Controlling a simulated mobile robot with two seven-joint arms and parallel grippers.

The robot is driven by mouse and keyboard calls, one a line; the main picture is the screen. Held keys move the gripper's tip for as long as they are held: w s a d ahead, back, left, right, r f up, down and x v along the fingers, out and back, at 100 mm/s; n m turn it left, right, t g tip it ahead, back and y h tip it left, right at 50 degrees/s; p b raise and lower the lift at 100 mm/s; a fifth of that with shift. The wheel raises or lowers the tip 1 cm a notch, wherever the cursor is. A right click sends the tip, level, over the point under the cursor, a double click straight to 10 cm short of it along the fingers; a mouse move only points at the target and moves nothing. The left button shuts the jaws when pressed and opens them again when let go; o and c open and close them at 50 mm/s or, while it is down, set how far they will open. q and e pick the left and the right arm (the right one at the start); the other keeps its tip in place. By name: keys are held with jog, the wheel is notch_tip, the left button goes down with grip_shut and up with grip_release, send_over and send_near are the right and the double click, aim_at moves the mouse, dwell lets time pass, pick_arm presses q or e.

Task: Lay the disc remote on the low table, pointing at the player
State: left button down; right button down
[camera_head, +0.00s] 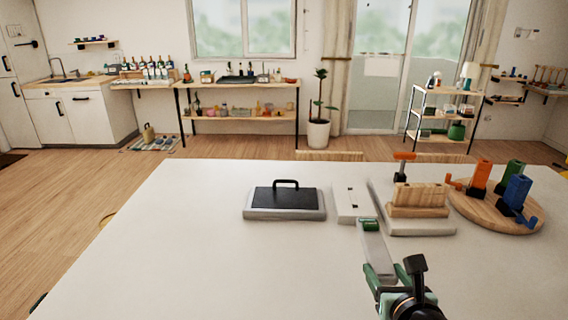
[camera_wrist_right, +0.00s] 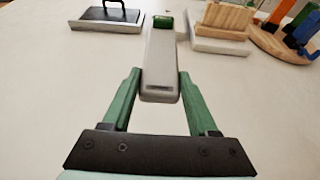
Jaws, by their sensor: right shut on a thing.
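The disc remote (camera_head: 376,250) is a long light-grey bar with a green block at its far end. My right gripper (camera_head: 388,274) is shut on its near end, one green finger on each side. In the right wrist view the remote (camera_wrist_right: 162,62) runs straight away from between the fingertips (camera_wrist_right: 160,84). Whether it touches the low table (camera_head: 230,265) is hard to tell. A flat grey unit with a black handled top (camera_head: 285,203), possibly the player, sits left of the remote's far end. My left gripper is not in view.
A white box (camera_head: 350,205) lies just beyond the remote. Right of it are a pale slab with a wooden block (camera_head: 420,197) and a round wooden board (camera_head: 470,210) with orange, green and blue pieces. The table's left and front areas are clear.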

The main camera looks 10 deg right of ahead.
jog(key=w+a+r+n+y, duration=0.2)
jog(key=w+a+r+y, duration=0.1)
jog(key=a+r, duration=0.4)
notch_tip(320, 180, up, 3)
jog(key=shift+w+f+n+t, duration=0.1)
jog(key=shift+w+n+t, duration=0.15)
jog(key=shift+n+t, duration=0.05)
